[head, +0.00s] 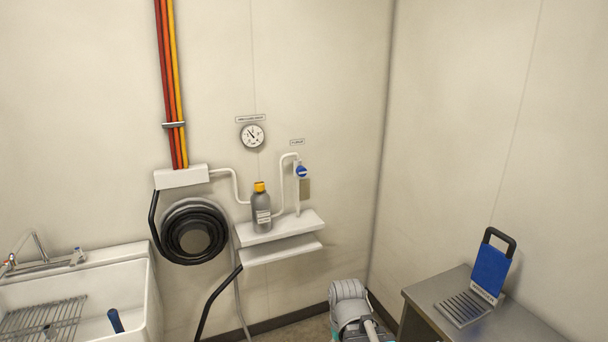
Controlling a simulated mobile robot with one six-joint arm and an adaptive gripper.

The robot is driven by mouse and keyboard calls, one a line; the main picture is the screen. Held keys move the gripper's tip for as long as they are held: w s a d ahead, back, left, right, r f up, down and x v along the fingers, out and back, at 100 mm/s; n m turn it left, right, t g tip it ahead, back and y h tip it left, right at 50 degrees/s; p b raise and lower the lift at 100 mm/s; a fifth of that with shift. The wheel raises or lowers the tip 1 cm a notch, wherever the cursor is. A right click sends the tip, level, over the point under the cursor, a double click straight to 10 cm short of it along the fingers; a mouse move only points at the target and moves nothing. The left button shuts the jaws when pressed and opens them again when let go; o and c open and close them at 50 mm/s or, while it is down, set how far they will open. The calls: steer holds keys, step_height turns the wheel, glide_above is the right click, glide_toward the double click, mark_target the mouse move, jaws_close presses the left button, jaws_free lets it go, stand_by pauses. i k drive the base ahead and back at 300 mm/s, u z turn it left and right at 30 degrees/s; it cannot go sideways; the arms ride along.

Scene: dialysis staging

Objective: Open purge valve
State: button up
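The purge valve (302,172) is a small round blue handle on a white vertical pipe (297,200) on the back wall. A small label (297,142), too small to read surely, is above it. The handle's exact turn is too small to tell. A greenish-grey plate (305,189) hangs just below the handle. Part of my arm shows at the bottom, right of centre, well below and apart from the valve. My gripper's fingers are not visible.
A grey bottle (262,210) with a yellow cap stands on a white shelf (306,223) left of the valve. A gauge (252,136) and hose reel (194,232) are on the wall. A sink (146,290) is left; a metal table (455,282) with a blue-backed device (489,270) is right.

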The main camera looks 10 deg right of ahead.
mark_target(301, 171)
steer(key=u, duration=0.35)
steer(key=i, duration=1.1)
steer(key=z, duration=0.4)
